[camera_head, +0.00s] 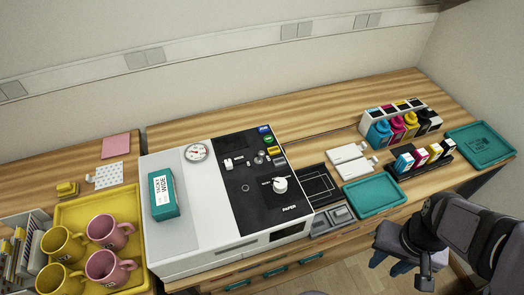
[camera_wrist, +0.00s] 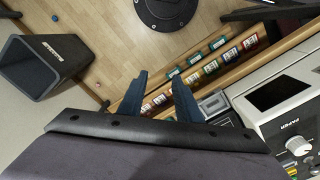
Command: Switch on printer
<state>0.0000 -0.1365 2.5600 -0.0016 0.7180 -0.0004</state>
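The printer (camera_head: 165,237) is a large white machine on the wooden bench, with a black control panel (camera_head: 250,190) on its right half. The panel has a white knob (camera_head: 280,185) marked PAPER, a small white lever switch (camera_head: 229,163), and blue, green and yellow buttons (camera_head: 273,150). A round gauge (camera_head: 196,152) is on the white part. The printer's corner (camera_wrist: 243,105) and knob (camera_wrist: 299,146) show at the right of the wrist view. My gripper (camera_head: 386,265) is right of the printer, off the bench's front edge. Its fingers (camera_wrist: 159,76) are apart and empty.
A teal box (camera_head: 163,196) lies on the printer. A yellow tray (camera_head: 70,211) with mugs is left. Teal trays (camera_head: 374,196), ink bottles (camera_head: 397,130) and cartridges (camera_head: 420,158) are right.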

